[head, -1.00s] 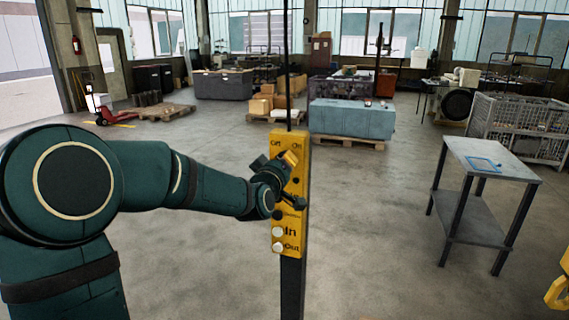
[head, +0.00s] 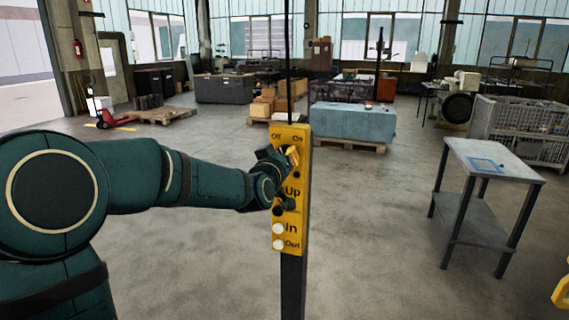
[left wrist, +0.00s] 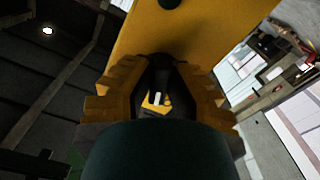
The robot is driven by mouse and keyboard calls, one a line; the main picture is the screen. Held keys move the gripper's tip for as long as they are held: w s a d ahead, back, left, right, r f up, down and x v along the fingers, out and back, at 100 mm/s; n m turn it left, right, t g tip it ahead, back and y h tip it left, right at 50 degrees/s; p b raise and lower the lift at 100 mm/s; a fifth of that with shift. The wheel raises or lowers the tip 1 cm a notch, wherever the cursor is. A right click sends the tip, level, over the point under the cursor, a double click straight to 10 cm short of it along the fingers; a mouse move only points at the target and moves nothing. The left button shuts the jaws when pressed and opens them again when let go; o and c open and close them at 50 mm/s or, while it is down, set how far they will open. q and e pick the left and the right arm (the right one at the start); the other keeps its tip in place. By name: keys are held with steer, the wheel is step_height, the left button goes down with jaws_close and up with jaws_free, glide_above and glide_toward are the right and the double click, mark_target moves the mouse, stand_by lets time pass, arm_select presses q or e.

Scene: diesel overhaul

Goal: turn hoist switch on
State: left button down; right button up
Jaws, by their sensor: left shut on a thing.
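The yellow hoist control box (head: 290,218) stands on a dark post, with "Off" and "On" printed at its top and Up, In and Out labels below. My left gripper (head: 293,154) is at the upper part of its face, just under the Off/On labels. It is shut on the hoist switch, which is mostly hidden by the fingers. In the left wrist view, the two yellow ribbed fingers of the gripper (left wrist: 160,65) close in against the yellow box face (left wrist: 190,35).
A grey side table (head: 492,158) with a blue item on top stands to the right. A blue crate-like block (head: 352,120) on a pallet is behind the box. A yellow curved part (head: 562,292) shows at the lower right edge. The floor between is clear.

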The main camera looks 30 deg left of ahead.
arm_select(q)
steer(key=shift+m+b, duration=0.3)
steer(key=shift+m, duration=0.7)
steer(key=m, duration=0.3)
steer(key=shift+a+m, duration=0.1)
steer(key=shift+m, duration=0.2)
steer(key=m, duration=0.3)
steer(key=shift+a+r+m, duration=0.1)
steer(key=shift+m, duration=0.2)
steer(key=shift+a+r+m, duration=0.1)
steer(key=shift+m, duration=1.9)
steer(key=c, duration=1)
jaws_free()
steer(key=shift+o, duration=0.3)
steer(key=shift+w, duration=0.15)
steer(key=v, duration=1.2)
